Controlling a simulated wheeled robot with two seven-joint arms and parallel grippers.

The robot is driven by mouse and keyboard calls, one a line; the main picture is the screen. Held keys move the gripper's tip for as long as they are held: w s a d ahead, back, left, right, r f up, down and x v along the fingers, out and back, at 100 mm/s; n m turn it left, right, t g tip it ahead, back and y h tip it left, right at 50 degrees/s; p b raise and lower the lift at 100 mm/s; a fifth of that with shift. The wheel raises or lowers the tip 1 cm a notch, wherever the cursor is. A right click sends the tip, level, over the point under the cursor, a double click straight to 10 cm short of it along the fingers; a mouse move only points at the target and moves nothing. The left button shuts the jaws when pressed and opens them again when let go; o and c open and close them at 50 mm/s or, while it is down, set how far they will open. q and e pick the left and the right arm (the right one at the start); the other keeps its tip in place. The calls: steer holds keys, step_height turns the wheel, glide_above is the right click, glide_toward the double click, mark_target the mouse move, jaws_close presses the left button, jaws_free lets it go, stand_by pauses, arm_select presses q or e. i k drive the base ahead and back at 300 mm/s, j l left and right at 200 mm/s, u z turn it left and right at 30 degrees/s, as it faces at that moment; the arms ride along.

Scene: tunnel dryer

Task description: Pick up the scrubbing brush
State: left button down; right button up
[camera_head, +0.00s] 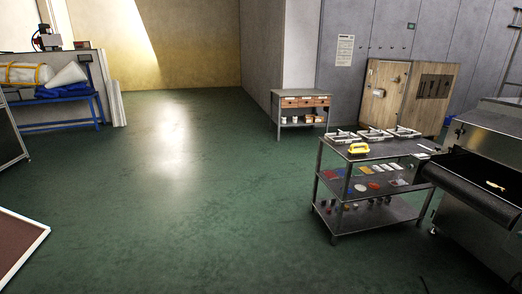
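A small yellow object (358,149), which looks like the scrubbing brush, sits on the top shelf of a dark metal cart (335,143), near its front left edge. It has a raised handle shape, but its bristles are too small to make out. Several light metal frames (376,134) stand behind it on the same shelf. Neither of my grippers shows in the head view.
The cart's lower shelves hold several small coloured items. A conveyor machine (478,184) stands close at the cart's right. Behind are a workbench (303,102) and a wooden crate (389,95). A white-edged brown panel (18,245) lies front left. The green floor (190,200) is clear.

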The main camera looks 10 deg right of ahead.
mark_target(361, 151)
steer(key=i+l+z, duration=0.1)
steer(key=i, duration=0.45)
steer(key=i+l, duration=0.25)
steer(key=i, duration=0.35)
steer(key=i+l+z, duration=0.15)
steer(key=i, duration=0.4)
